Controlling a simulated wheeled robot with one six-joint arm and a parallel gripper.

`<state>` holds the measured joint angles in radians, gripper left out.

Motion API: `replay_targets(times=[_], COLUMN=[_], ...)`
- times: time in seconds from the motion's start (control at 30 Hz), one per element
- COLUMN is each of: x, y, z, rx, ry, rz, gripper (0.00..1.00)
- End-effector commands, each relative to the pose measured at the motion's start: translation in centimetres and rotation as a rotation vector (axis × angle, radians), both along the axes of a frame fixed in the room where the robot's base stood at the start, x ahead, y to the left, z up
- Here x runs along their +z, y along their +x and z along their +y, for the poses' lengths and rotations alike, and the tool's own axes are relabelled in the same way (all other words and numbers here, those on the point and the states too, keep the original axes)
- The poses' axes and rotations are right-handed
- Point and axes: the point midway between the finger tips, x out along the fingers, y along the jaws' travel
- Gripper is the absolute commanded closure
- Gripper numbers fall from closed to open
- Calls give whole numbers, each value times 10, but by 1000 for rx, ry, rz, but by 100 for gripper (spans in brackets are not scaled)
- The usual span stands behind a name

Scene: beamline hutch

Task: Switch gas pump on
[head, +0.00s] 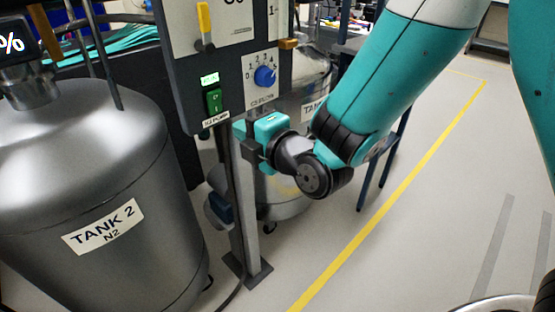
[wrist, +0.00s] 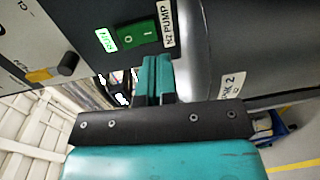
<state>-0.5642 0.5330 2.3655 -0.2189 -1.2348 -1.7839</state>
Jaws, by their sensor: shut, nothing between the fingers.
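The pump's green rocker switch (head: 214,101) sits low on the grey control panel (head: 187,75), above a small label that looks like N2 PUMP (head: 215,118). My teal gripper (head: 241,130) is shut and empty, just below and right of the switch in the head view. In the wrist view its fingertips (wrist: 157,62) are close to the switch; contact cannot be told.
A blue dial (head: 264,76) and a yellow lever (head: 205,22) are on the same panel. The panel's post (head: 245,200) stands below. Tank 2 (head: 90,170) is at left, another tank (head: 305,80) behind the panel.

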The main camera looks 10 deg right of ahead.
Motion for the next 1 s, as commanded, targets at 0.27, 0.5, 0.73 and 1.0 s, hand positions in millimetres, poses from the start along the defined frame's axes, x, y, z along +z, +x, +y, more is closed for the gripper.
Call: replay_targets(times=[0.27, 0.5, 0.73, 1.0], x=[-15, -14, -12, -9], y=[-44, -54, -60, -61], z=[-30, -34, -41, -43], rx=[4, 18, 7, 3], ry=[3, -1, -1, 0], rz=[-3, -7, -3, 2], gripper=[100, 100, 100, 100])
